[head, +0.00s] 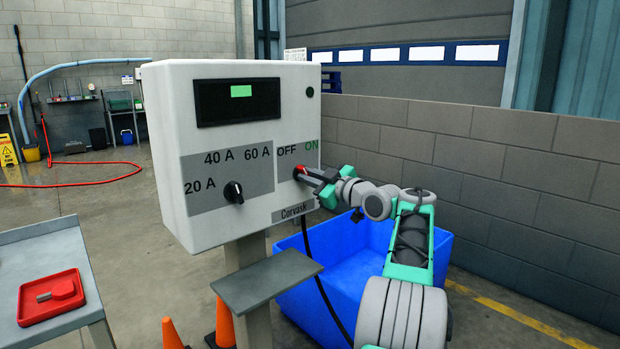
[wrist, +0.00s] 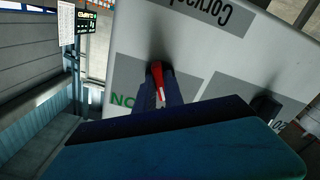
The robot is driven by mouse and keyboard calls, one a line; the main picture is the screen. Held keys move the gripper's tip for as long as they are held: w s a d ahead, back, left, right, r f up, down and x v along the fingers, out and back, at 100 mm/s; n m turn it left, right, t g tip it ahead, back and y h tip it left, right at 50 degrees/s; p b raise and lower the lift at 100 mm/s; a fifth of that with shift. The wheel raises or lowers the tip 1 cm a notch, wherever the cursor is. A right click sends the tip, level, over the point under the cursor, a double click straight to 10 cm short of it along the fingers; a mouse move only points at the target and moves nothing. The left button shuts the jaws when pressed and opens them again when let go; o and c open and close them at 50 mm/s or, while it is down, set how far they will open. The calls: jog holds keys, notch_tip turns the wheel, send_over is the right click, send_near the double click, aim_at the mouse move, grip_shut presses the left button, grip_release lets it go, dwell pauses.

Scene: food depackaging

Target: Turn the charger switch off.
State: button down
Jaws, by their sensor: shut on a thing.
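The charger (head: 222,227) is a white box on a post, with a dark screen showing a small green patch. Its red switch (head: 298,171) sits below the OFF and ON labels at the right of the front face. My gripper (head: 306,174) reaches in from the right and is shut on the switch. In the wrist view, the red switch (wrist: 157,74) with a white mark stands between the dark fingers of my gripper (wrist: 159,90). ON shows left of the fingers there; OFF is hidden. I cannot tell exactly which label the mark points at.
A black dial (head: 233,192) with 20 A, 40 A and 60 A labels is left of the switch. A grey shelf (head: 265,281) juts out below the charger. A blue bin (head: 309,306) stands behind it. A table with a red tray (head: 77,284) is at left; orange cones (head: 225,325) stand below.

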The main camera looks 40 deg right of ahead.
jog(key=c, duration=1.4)
grip_release()
jog(key=shift+c, duration=0.2)
jog(key=shift+s, duration=0.1)
jog(key=s, duration=0.7)
jog(key=shift+s, duration=0.35)
jog(key=shift+d, duration=0.15)
